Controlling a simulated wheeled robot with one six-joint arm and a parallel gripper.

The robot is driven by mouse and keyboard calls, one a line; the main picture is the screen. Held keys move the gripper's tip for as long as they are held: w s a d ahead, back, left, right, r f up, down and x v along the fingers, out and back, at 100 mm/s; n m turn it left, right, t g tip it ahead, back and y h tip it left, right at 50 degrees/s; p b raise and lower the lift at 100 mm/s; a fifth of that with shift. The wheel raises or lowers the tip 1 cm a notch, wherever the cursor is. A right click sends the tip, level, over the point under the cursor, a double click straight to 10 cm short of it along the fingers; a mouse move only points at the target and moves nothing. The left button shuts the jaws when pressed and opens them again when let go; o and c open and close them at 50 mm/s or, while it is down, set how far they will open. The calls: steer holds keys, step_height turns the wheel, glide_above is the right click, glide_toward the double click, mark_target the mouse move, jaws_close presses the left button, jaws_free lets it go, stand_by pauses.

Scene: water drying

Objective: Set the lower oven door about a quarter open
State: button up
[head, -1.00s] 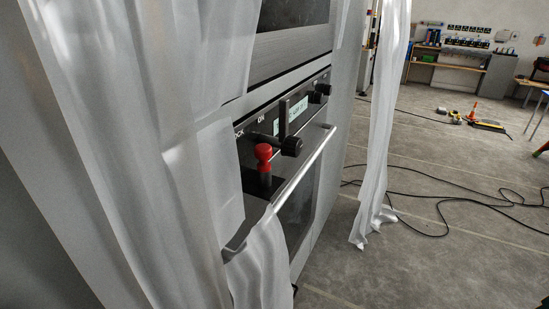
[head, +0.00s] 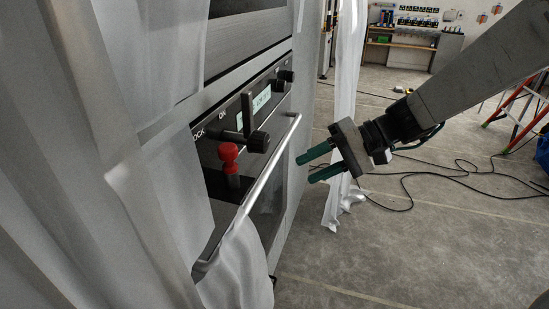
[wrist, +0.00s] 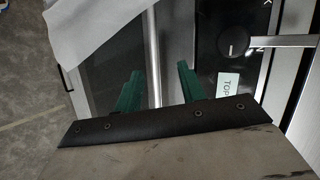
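The lower oven door (head: 268,208) is dark glass below a control panel and looks shut. Its silver bar handle (head: 268,165) runs along its top edge, and white cloth covers the handle's near end. My gripper (head: 306,169), with two green fingers, is open and empty, to the right of the handle and apart from it. In the wrist view the handle (wrist: 153,50) lies ahead, lined up between the parted fingers (wrist: 159,72).
A red-topped lever (head: 229,155) stands by the LOCK/ON marks, with black knobs (head: 257,141) and a display beside it. White sheets (head: 160,190) hang around the oven. Cables (head: 450,175) lie on the floor, and a ladder (head: 535,115) stands at right.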

steer(key=w+a+f+m+t+y, duration=0.15)
steer(key=w+f, duration=0.25)
steer(key=w, duration=0.4)
steer(key=m+t+y, duration=0.1)
steer(key=m+t, duration=0.2)
steer(key=t, duration=0.1)
glide_toward(275, 157)
steer(key=w+a+f, duration=0.2)
steer(key=a, duration=0.1)
steer(key=shift+n, duration=0.25)
steer(key=x, duration=0.6)
steer(key=shift+w+a, duration=0.3)
steer(key=shift+a, duration=0.05)
